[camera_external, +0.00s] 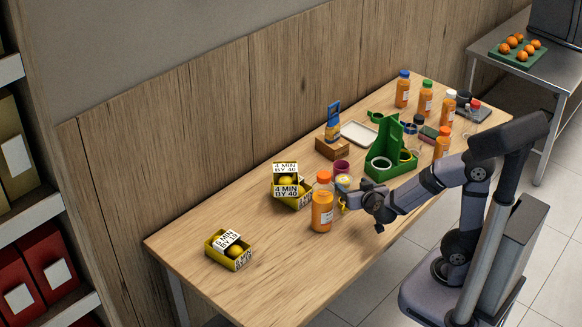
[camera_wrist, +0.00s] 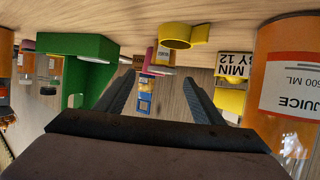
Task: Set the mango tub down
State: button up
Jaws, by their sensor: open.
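My gripper (camera_external: 352,199) is low over the front part of the table, just right of a large orange juice bottle (camera_external: 322,206). In the wrist view its two dark fingers (camera_wrist: 160,92) are spread apart, with nothing held between them. A small pale tub with a yellow top (camera_external: 344,181), which looks like the mango tub, stands on the table just behind the gripper. I cannot read its label. The wrist view is upside down; a yellow ring-shaped thing (camera_wrist: 178,42) shows beyond the fingers, and the juice bottle (camera_wrist: 290,90) is close at the right.
A magenta cup (camera_external: 341,167) stands behind the tub. A green holder (camera_external: 384,160) is to the right, with several bottles farther along. Yellow boxes (camera_external: 290,192) with fruit are at left. A wooden box (camera_external: 332,148) stands at the back.

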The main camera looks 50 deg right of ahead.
aim_at(345, 181)
jog(key=shift+b+x, duration=1.3)
jog(key=shift+x, duration=1.75)
jog(key=shift+w+f, duration=0.2)
jog(key=shift+w, duration=0.35)
jog(key=c, duration=1.1)
notch_tip(345, 181, up, 10)
jog(key=p, duration=0.5)
jog(key=shift+r, duration=0.1)
